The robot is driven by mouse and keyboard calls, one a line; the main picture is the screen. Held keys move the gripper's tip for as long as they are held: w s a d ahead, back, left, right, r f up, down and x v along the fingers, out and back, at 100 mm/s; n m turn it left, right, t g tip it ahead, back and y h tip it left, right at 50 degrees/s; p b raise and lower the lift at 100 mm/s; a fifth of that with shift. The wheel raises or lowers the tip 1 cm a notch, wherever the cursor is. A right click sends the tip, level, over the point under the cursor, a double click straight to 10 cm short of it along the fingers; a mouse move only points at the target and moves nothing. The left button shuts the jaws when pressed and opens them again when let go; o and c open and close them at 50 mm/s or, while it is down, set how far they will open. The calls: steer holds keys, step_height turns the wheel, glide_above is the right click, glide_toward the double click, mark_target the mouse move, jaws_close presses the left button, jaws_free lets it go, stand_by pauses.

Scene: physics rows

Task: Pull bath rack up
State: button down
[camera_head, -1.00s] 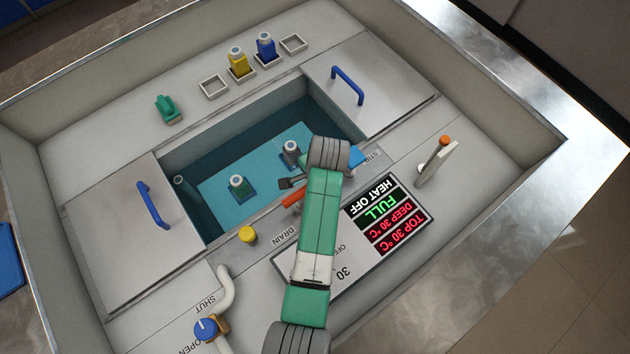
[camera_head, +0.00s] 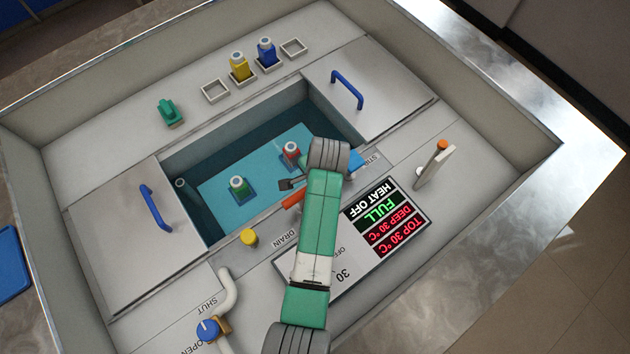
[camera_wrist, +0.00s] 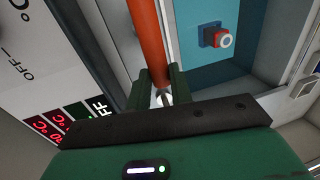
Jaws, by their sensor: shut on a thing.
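The bath rack (camera_head: 213,193) appears as a light blue plate inside the dark basin. It carries a green bottle (camera_head: 238,186) and a red bottle (camera_head: 291,151), which also shows in the wrist view (camera_wrist: 218,39). My gripper (camera_wrist: 161,86) is shut on an orange bar (camera_wrist: 147,40) beside the basin in the wrist view. The bar's end (camera_head: 293,201) shows left of my arm in the head view.
Lids with blue handles (camera_head: 155,208) (camera_head: 347,90) flank the basin. Yellow (camera_head: 239,67) and blue (camera_head: 266,52) bottles stand at the back. A display panel (camera_head: 387,217), yellow knob (camera_head: 249,237) and orange-tipped lever (camera_head: 436,160) are on the near side.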

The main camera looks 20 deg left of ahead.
steer(key=a+p+v, duration=0.1)
steer(key=p+v, duration=0.6)
steer(key=v, duration=0.1)
steer(key=w+a+p+v, duration=0.1)
steer(key=p+v, duration=0.6)
steer(key=shift+w+a+r, duration=0.35)
steer(key=shift+r, duration=0.35)
steer(key=c, duration=1.3)
jaws_free()
steer(key=shift+o, duration=0.2)
steer(key=v, duration=0.7)
steer(key=shift+r, duration=0.4)
steer(key=shift+d, duration=0.1)
